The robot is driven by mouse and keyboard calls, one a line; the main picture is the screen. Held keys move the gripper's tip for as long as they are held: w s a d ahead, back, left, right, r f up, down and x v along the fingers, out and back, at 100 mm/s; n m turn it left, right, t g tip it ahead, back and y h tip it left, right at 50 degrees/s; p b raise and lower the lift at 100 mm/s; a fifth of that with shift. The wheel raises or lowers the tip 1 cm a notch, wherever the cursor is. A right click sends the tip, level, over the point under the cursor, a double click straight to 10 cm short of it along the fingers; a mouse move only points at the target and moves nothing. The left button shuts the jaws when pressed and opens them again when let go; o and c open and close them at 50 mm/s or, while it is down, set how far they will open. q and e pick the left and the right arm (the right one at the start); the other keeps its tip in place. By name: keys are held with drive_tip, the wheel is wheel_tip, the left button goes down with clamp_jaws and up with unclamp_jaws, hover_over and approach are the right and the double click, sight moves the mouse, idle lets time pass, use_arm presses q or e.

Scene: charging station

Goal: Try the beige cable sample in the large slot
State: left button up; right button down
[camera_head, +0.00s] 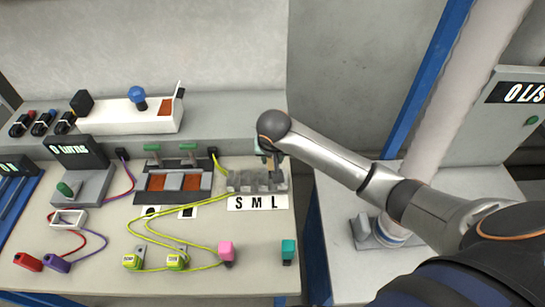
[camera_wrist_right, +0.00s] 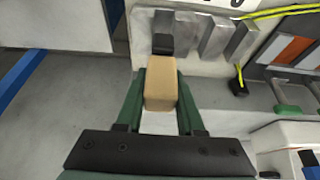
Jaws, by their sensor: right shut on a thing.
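The slot block (camera_head: 245,183) is grey and stands on the bench behind a label reading S, M, L, with L at the right end. My right gripper (camera_head: 270,158) is over the right end of this block. In the right wrist view its green fingers (camera_wrist_right: 160,92) are shut on the beige cable sample (camera_wrist_right: 161,88), a small block. The sample is beside the end of the slot block (camera_wrist_right: 213,38), near a dark recess; I cannot tell whether it is in a slot. The sample is hidden in the head view. My left gripper is not in view.
A pink sample (camera_head: 226,249) and a teal sample (camera_head: 288,250) stand at the bench front. Yellow-green cables (camera_head: 200,212) run left of the slot block. A switch unit with green handles (camera_head: 172,180) is left of it. A gap separates the bench from the right-hand table.

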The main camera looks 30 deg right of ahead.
sight(273, 168)
drive_tip(key=shift+f+b, duration=0.65)
drive_tip(key=shift+f, duration=1.35)
drive_tip(key=c, duration=0.9)
unclamp_jaws()
drive_tip(key=o, duration=0.5)
drive_tip(key=shift+f, duration=0.1)
drive_tip(key=shift+c, duration=0.2)
drive_tip(key=shift+s+d, duration=0.1)
drive_tip(key=p+v, duration=0.1)
drive_tip(key=v, duration=1.2)
